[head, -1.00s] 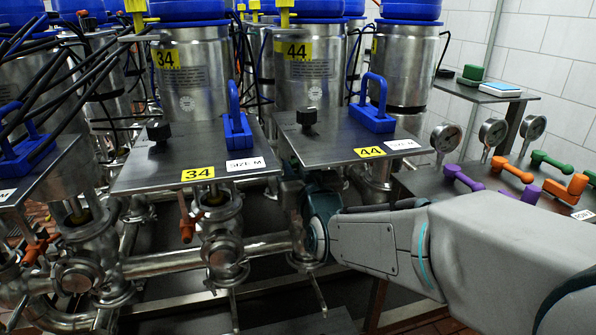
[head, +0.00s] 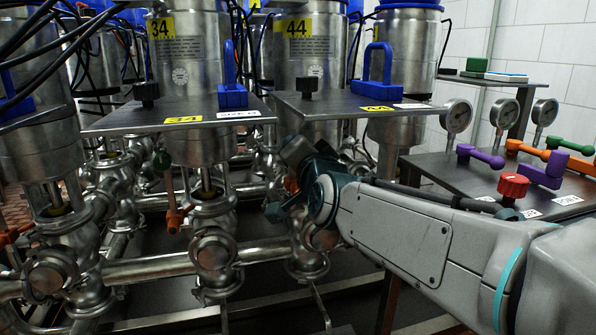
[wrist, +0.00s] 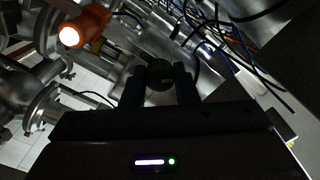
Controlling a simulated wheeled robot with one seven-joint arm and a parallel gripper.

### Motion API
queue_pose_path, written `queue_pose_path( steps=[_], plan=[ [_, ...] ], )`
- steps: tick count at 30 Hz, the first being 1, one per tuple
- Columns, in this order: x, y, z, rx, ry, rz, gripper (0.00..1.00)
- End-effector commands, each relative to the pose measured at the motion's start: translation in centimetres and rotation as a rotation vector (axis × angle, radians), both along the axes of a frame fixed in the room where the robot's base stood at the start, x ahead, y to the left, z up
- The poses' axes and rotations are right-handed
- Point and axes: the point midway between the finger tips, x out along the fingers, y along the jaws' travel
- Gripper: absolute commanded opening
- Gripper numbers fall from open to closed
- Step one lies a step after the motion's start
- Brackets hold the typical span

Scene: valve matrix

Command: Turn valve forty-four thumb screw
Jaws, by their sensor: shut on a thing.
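Valve forty-four is the steel cylinder with a yellow 44 label (head: 298,27) in the head view. It rises behind a dark plate (head: 330,106) that carries its own 44 tag (head: 378,109). In the head view my wrist reaches under the plate among the pipes of valve forty-four. My fingertips and the held screw are hidden there.
An orange handle (wrist: 88,30) is close to my gripper at upper left. At right, a table holds gauges (head: 457,116), purple handles (head: 480,156) and a red knob (head: 513,186).

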Motion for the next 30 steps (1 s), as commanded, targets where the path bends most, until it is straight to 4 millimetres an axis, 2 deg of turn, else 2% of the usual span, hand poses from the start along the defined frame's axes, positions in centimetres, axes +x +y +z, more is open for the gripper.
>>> queue_pose_path(
  steps=[1,15,30],
  plan=[
    [-0.01,0.03,-0.57,0.044,0.01,0.001,0.04],
    [0.01,0.03,-0.31,0.451,0.129,0.001,0.04],
    [0.03,0.0,-0.1,0.677,0.195,0.0,0.04]
  ],
)
